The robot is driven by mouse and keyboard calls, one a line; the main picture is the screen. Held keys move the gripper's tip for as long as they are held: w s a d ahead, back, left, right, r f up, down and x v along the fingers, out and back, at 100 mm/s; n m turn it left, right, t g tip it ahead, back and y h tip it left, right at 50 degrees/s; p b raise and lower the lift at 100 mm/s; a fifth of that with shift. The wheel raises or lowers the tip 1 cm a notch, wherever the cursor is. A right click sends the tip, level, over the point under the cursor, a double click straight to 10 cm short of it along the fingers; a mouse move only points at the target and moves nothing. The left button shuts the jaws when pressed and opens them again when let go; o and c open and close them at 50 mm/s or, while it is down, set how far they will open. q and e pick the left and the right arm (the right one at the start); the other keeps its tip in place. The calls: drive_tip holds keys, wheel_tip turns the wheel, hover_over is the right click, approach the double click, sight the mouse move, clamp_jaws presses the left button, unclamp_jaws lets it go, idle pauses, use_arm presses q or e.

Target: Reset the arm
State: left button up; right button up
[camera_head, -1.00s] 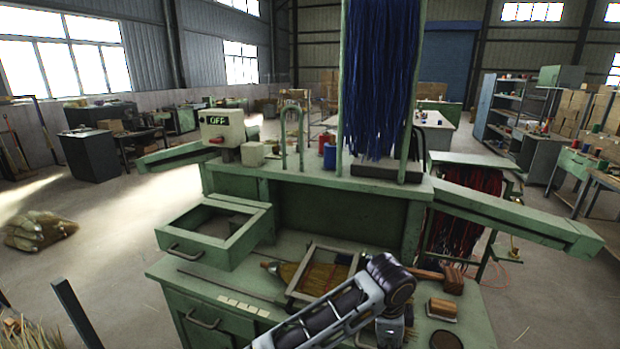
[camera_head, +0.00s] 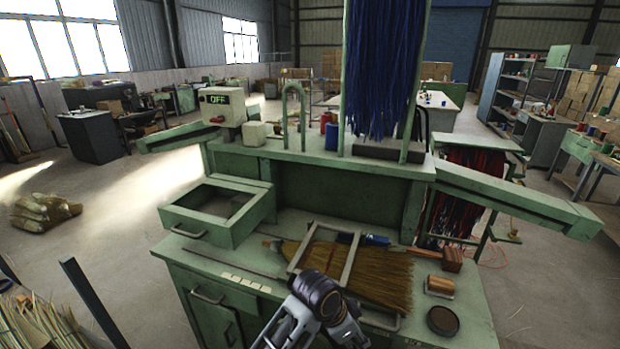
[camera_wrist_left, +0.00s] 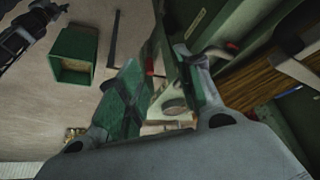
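My left arm rises from the bottom edge of the head view, its dark wrist joint over the front of the green bench (camera_head: 300,222). Its fingertips are not clear there. In the left wrist view my left gripper (camera_wrist_left: 155,85) has its two fingers apart, with no held object visible between them. A straw broom (camera_head: 385,280) lies flat on the bench, its bristles fanned to the right, under a pale rectangular frame (camera_head: 348,262). Brown straw also shows at the right of the left wrist view (camera_wrist_left: 262,82). My right gripper is not recognizable in either view.
An open green drawer-like tray (camera_head: 205,222) stands at the bench's left. Blue bristles (camera_head: 385,70) hang above the bench. A wooden block (camera_head: 440,286) and a dark round disc (camera_head: 442,320) lie at its right. The left floor holds a straw bundle (camera_head: 42,210).

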use_arm(q)
drive_tip(key=s+a+f+n+t+y, duration=0.15)
drive_tip(key=s+a+n, duration=0.25)
drive_tip(key=a, duration=0.7)
drive_tip(key=s+a+f+n+y, duration=0.25)
drive_tip(key=s+a+n, duration=0.2)
drive_tip(key=a, duration=0.65)
drive_tip(key=s+a+f+n+y, duration=0.1)
drive_tip(key=s+a+f+n, duration=0.3)
drive_tip(key=a, duration=0.7)
drive_tip(key=s+f+g, duration=0.1)
drive_tip(key=s+f, duration=0.1)
drive_tip(key=f, duration=1.4)
drive_tip(key=s+f, duration=0.2)
drive_tip(key=f, duration=1.4)
drive_tip(key=s+a+f, duration=0.2)
drive_tip(key=s+f, duration=0.8)
drive_tip(key=s+a+f+g, duration=0.1)
drive_tip(key=s+a+f, duration=0.1)
drive_tip(key=s+f, duration=0.7)
drive_tip(key=s+m, duration=0.1)
drive_tip(key=s, duration=0.1)
drive_tip(key=shift+s+f, duration=0.3)
drive_tip(key=shift+f, duration=0.05)
drive_tip(key=shift+d, duration=0.1)
